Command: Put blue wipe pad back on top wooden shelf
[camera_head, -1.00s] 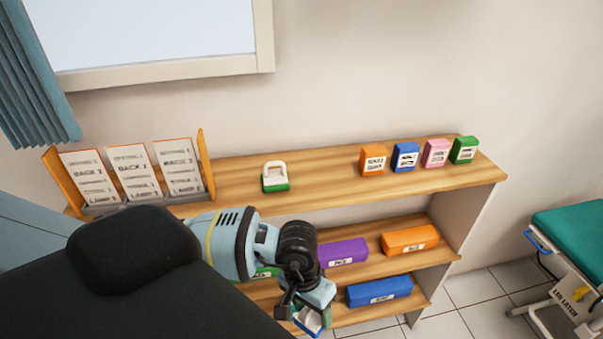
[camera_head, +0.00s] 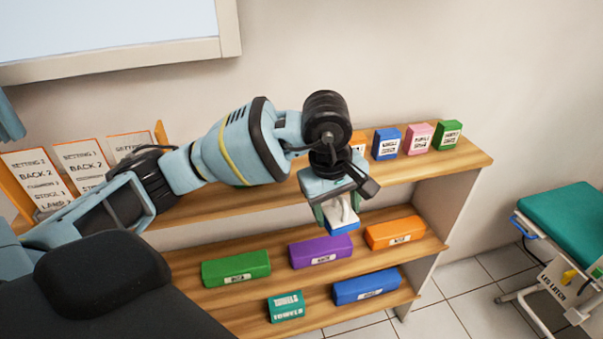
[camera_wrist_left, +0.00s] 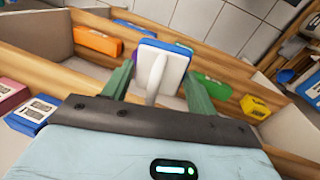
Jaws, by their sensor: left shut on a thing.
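My left gripper (camera_head: 338,210) is shut on the blue wipe pad (camera_head: 343,224), a blue block with a white handle. It holds the pad in front of the shelf unit, just beyond the front edge of the top wooden shelf (camera_head: 225,201) in the head view. In the left wrist view the white handle of the pad (camera_wrist_left: 159,66) is between the fingers of my left gripper (camera_wrist_left: 157,90). My left arm hides the middle of the top shelf. My right gripper is not in view.
Blue (camera_head: 386,144), pink (camera_head: 419,138) and green (camera_head: 447,135) boxes stand at the top shelf's right. Cards in a holder (camera_head: 80,166) stand at its left. Lower shelves hold green (camera_head: 236,268), purple (camera_head: 320,251), orange (camera_head: 395,232), blue (camera_head: 366,286) and teal (camera_head: 285,306) boxes.

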